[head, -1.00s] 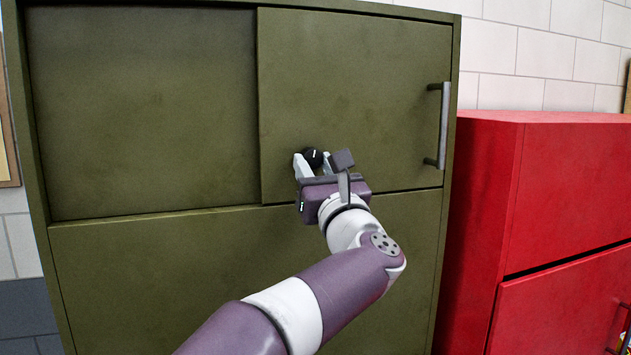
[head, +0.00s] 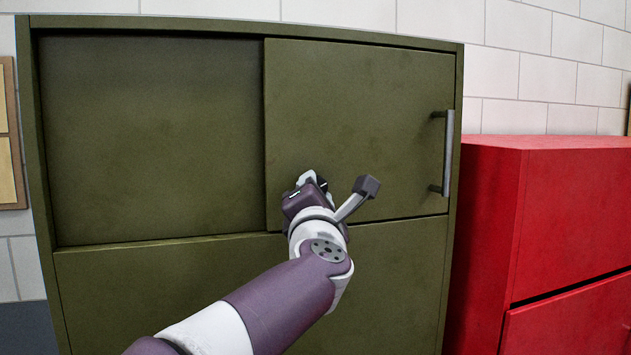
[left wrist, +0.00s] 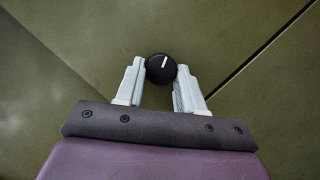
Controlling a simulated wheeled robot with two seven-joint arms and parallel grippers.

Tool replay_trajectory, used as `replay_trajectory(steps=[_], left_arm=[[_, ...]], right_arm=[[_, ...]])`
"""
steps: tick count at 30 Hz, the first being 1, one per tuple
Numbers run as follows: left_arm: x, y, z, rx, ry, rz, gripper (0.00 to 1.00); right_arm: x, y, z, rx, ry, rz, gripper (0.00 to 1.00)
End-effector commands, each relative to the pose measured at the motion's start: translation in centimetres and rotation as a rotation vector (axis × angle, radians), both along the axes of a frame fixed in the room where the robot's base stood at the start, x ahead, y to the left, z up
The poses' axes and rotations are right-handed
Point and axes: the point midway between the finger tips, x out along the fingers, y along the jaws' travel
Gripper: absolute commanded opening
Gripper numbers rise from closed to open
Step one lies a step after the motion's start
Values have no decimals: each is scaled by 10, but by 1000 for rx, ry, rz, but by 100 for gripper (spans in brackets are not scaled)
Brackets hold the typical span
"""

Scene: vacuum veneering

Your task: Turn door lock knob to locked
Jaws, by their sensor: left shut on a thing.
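The lock knob (left wrist: 160,68) is a round black knob with a white pointer line, on the olive sliding door panel (head: 360,120) near its lower left corner. In the left wrist view the knob sits between the tips of my left gripper (left wrist: 161,72), one finger against each side. The white line slants up and right there. In the head view my left gripper (head: 313,180) is at the panel, rolled, and hides most of the knob. It is shut on the knob. My right gripper is out of view.
The panel has a grey bar handle (head: 447,153) on its right side. The olive cabinet (head: 150,290) has a recessed area left of the panel. A red cabinet (head: 580,220) stands to the right. A pale block wall is behind.

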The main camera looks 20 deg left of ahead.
Motion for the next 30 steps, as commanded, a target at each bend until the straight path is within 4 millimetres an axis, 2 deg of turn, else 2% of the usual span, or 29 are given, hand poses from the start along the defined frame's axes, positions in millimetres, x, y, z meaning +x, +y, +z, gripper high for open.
replay_trajectory(steps=[1,3,15,21,30], left_arm=[[-1,0,10,31,19,-1,7],[-1,0,10,83,54,-1,7],[-1,1,9,299,201,-1,7],[-1,1,8,353,236,-2,7],[-1,1,5,376,253,-2,7]], right_arm=[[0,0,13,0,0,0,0],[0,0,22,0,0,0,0],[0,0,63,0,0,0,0],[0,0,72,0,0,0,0],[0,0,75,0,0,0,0]])
